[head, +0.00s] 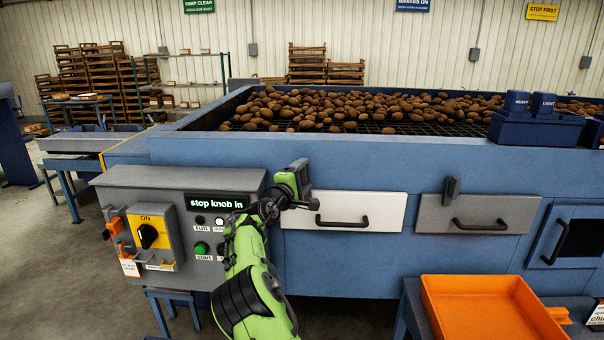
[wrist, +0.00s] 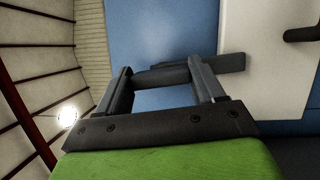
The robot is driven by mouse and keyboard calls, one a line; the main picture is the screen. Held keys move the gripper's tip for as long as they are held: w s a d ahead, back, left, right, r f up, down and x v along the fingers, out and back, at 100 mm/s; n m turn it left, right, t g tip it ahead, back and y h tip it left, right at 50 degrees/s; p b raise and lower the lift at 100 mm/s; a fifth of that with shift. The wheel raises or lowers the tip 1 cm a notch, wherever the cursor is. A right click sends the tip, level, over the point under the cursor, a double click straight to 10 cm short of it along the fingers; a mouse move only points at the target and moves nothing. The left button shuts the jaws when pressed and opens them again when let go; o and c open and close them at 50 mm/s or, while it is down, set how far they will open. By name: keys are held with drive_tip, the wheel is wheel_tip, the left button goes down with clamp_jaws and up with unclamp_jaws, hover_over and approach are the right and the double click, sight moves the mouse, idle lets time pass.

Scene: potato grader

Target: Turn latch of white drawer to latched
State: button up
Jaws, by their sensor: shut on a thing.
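The white drawer (head: 375,209) is flush in the blue machine front, with a black bar handle (head: 342,222). Its front also shows at the right of the wrist view (wrist: 270,75). My gripper (head: 306,183) is at the drawer's upper left corner. In the wrist view its two fingers (wrist: 165,80) are shut on the dark latch (wrist: 228,62) of the white drawer. The latch bar runs from the blue panel to over the white drawer's edge. In the head view my gripper mostly hides the latch, so its exact angle is hard to tell there.
A grey drawer (head: 500,214) to the right has its own upright dark latch (head: 451,189). The control box (head: 180,182) stands close on the left, its display reading "stop knob in". An orange tray (head: 485,305) is at the lower right. Potatoes (head: 350,106) lie above.

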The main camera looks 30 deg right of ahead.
drive_tip(key=shift+m+g, duration=0.3)
drive_tip(key=shift+m, duration=0.3)
drive_tip(key=o, duration=1.5)
drive_tip(key=shift+a, duration=0.1)
drive_tip(key=b+v, duration=0.2)
drive_tip(key=v, duration=0.5)
drive_tip(key=b+v, duration=0.1)
drive_tip(key=v, duration=0.7)
drive_tip(key=shift+s+a+r+b, duration=0.15)
drive_tip(key=shift+s+r+b, duration=0.1)
drive_tip(key=shift+s+b, duration=0.15)
drive_tip(key=shift+m+y, duration=0.3)
